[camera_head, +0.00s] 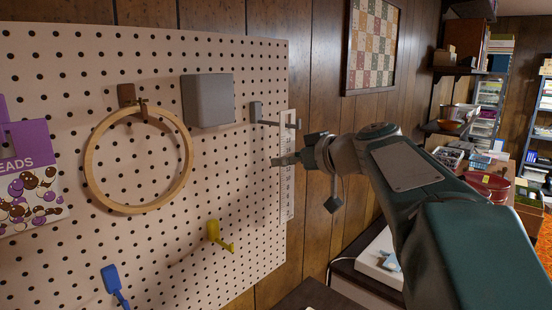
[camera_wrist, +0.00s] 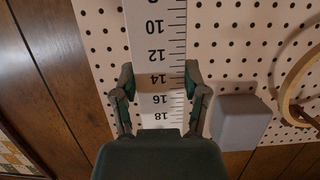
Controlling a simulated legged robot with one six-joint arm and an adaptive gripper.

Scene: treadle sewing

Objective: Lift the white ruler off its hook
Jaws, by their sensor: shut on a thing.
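The white ruler (camera_head: 290,205) hangs upright at the right edge of the pegboard, with black marks and numbers. Its top is at the grey hook (camera_head: 257,113), whose peg reaches across the ruler; I cannot tell whether the peg still bears it. My gripper (camera_head: 284,160) is at the ruler's upper part, below the hook, and is shut on it. In the wrist view, the ruler (camera_wrist: 157,45) runs between the two fingers of my gripper (camera_wrist: 159,72), with numbers from about 10 to 18 showing. The hook is not clearly seen there.
The pegboard (camera_head: 240,160) also holds a wooden hoop (camera_head: 91,170), a grey box (camera_head: 208,100), a yellow hook (camera_head: 216,233), a blue hook (camera_head: 112,281) and a purple beads packet (camera_head: 30,170). A framed quilt (camera_head: 372,45) hangs on the wall. A cluttered table and shelves stand at right.

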